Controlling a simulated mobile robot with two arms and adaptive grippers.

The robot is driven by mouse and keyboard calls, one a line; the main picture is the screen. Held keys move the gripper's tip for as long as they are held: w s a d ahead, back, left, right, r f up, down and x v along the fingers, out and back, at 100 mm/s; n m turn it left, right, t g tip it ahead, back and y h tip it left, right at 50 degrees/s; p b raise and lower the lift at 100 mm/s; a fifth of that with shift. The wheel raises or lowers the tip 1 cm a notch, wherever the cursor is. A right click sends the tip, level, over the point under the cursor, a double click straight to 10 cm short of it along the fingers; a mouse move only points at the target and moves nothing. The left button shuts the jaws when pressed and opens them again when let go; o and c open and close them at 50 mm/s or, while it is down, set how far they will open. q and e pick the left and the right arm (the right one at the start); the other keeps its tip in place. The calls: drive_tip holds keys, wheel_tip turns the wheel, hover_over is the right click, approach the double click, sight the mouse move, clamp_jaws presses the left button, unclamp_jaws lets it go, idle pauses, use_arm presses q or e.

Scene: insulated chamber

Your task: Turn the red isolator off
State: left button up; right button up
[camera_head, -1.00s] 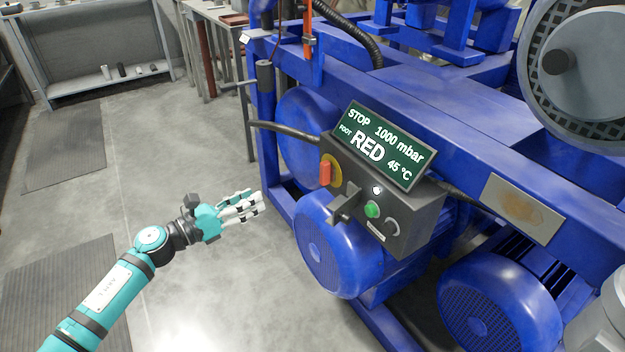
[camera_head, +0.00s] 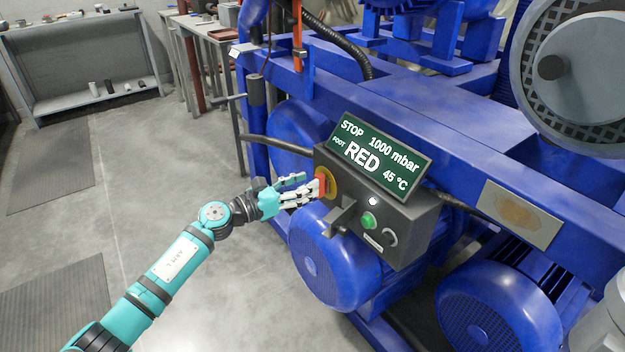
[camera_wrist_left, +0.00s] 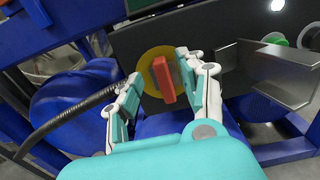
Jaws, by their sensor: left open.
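The red isolator (camera_head: 322,184) is a red handle on a yellow round plate, at the left end of the grey control box (camera_head: 390,222). In the left wrist view the red handle (camera_wrist_left: 163,79) stands nearly upright, tilted slightly, on the yellow disc (camera_wrist_left: 150,62). My left gripper (camera_head: 308,188) is at the handle in the head view. In the wrist view the left gripper (camera_wrist_left: 158,90) is open, with one white-and-teal finger on each side of the handle. The right finger looks close to the handle; contact cannot be told. My right gripper is not in view.
A display (camera_head: 380,156) above the box reads STOP, 1000 mbar, RED, 45 °C. A green button (camera_head: 368,221) and a metal bracket (camera_wrist_left: 278,72) sit right of the isolator. Blue motors (camera_head: 330,262) lie below. Open floor (camera_head: 150,170) is at left.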

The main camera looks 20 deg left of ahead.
sight(321, 185)
use_arm(q)
drive_tip(key=shift+x, duration=1.45)
drive_tip(key=shift+c, duration=0.2)
clamp_jaws()
